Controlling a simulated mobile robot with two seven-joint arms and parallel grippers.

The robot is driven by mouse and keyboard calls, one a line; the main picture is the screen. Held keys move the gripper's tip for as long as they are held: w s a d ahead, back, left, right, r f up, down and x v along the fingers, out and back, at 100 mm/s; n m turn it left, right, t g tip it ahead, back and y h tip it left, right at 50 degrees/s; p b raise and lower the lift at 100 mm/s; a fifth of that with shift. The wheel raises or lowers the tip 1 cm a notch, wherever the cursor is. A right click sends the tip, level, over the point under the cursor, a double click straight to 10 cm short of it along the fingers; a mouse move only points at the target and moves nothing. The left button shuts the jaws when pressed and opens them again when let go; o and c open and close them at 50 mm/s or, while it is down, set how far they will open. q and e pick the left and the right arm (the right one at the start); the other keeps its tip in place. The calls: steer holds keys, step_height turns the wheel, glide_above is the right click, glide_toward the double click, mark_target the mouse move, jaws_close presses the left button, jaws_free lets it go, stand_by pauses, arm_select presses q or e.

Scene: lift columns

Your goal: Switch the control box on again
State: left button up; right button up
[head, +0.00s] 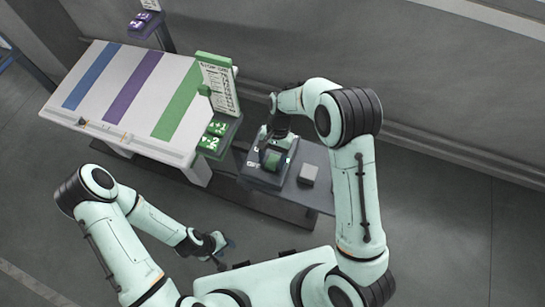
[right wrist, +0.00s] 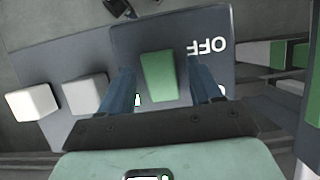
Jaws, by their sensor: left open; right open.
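The control box (head: 253,176) is a dark box on a grey side table, with a green knob (head: 272,160) on its top. In the right wrist view the knob (right wrist: 158,77) is an upright green bar on the dark panel (right wrist: 140,38). The white word OFF (right wrist: 207,46) reads upside down to its right. My right gripper (right wrist: 158,68) is open, with one blue finger on each side of the knob and visible gaps to it. My left gripper (head: 222,243) is open and away from the box, low in the head view.
A pale block (head: 308,174) stands right of the box; the right wrist view shows two pale blocks (right wrist: 32,102). A white table (head: 112,90) with blue, purple and green stripes is at left, beside a green-topped sign (head: 220,88) and green-lit panel (head: 213,135). Floor is clear at right.

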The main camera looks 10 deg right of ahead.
arm_select(q)
steer(key=shift+w+r+p, duration=0.8)
steer(key=shift+w+r, duration=0.25)
arm_select(e)
steer(key=v, duration=1.3)
steer(key=shift+r, duration=0.15)
